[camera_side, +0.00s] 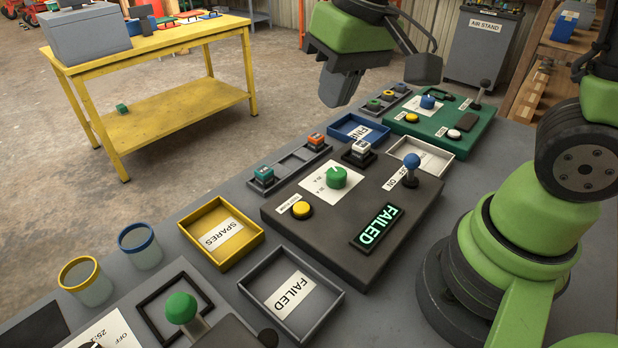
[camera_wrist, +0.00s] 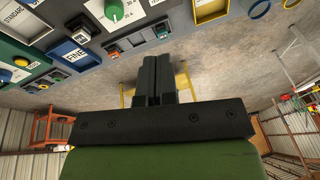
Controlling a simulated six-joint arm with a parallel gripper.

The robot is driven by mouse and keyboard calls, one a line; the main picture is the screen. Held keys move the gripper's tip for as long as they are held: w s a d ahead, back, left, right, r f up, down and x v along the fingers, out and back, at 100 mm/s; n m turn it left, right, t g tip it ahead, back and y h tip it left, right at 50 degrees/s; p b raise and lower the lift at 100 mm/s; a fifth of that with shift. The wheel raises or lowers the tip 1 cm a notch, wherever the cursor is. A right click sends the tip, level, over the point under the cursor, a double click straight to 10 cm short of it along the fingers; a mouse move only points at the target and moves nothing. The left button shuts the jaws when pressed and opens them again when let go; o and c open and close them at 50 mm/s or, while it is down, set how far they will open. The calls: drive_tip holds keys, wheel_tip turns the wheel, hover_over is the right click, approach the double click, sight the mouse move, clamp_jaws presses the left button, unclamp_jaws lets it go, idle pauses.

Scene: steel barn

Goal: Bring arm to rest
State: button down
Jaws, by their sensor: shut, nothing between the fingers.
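My gripper (camera_side: 338,98) hangs in the air above the far edge of the bench, near the blue-rimmed tray (camera_side: 340,130) and clear of everything below it. Its dark fingers are shut together with nothing between them. The shut fingers also show in the wrist view (camera_wrist: 156,62), pointing away over the concrete floor. My green arm comes down from the top of the side view, and its base stands on the bench at the right.
The dark test panel (camera_side: 300,220) has a green knob, a yellow button, a blue-topped lever and a display reading FAILED. A yellow SPARES tray (camera_side: 250,257), a grey FAILED tray (camera_side: 336,306) and two jars stand nearby. A yellow table (camera_side: 170,105) stands beyond, across open floor.

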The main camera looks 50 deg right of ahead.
drive_tip(key=s+d+r+m+t+y, duration=0.1)
drive_tip(key=s+r+m+t, duration=0.1)
drive_tip(key=s+r+t, duration=0.2)
drive_tip(key=s+r, duration=0.3)
drive_tip(key=s, duration=0.4)
drive_tip(key=shift+d, duration=0.15)
